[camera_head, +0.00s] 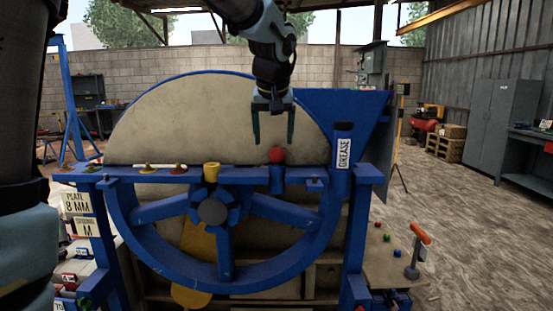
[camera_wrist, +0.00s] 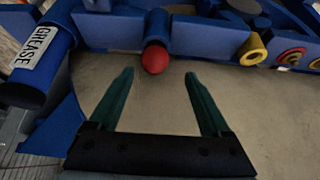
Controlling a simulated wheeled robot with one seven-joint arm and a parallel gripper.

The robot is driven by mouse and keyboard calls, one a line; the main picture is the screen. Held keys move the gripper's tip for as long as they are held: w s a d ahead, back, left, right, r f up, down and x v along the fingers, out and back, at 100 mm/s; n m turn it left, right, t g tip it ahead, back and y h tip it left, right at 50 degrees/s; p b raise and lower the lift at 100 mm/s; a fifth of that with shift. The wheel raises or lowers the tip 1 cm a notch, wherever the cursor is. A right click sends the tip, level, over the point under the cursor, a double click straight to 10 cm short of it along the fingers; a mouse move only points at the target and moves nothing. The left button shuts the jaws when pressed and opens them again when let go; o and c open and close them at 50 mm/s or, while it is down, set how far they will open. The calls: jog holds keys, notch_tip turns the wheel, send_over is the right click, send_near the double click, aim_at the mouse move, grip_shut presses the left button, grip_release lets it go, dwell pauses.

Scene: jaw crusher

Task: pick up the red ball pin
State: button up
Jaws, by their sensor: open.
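The red ball pin (camera_head: 276,154) shows as a red ball on top of a short blue cylinder at the blue rail in front of the large pale disc. In the wrist view the red ball (camera_wrist: 155,56) is just beyond the fingertips and roughly between their lines. My gripper (camera_head: 273,142) is open and empty, pointing down above and close to the ball. In the wrist view its two green fingers (camera_wrist: 158,73) are spread apart, and neither touches the ball. The pin's lower part is hidden in the blue cylinder.
A blue grease tube (camera_head: 343,150) stands right of the ball. A yellow ring-topped cylinder (camera_head: 212,171) is left of it on the rail (camera_head: 130,174). A blue spoked wheel (camera_head: 225,260) is below. An orange-handled lever (camera_head: 414,255) stands at the lower right.

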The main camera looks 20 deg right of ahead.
aim_at(277, 147)
jog(key=x, duration=0.1)
jog(key=p+x, duration=0.1)
jog(key=x, duration=0.1)
jog(key=p+x, duration=0.1)
jog(key=shift+s+d+f, duration=0.15)
jog(key=shift+d+f, duration=0.2)
jog(key=shift+f, duration=0.05)
jog(key=shift+d+f, duration=0.1)
jog(key=shift+f, duration=0.35)
grip_shut()
jog(key=shift+w, duration=0.25)
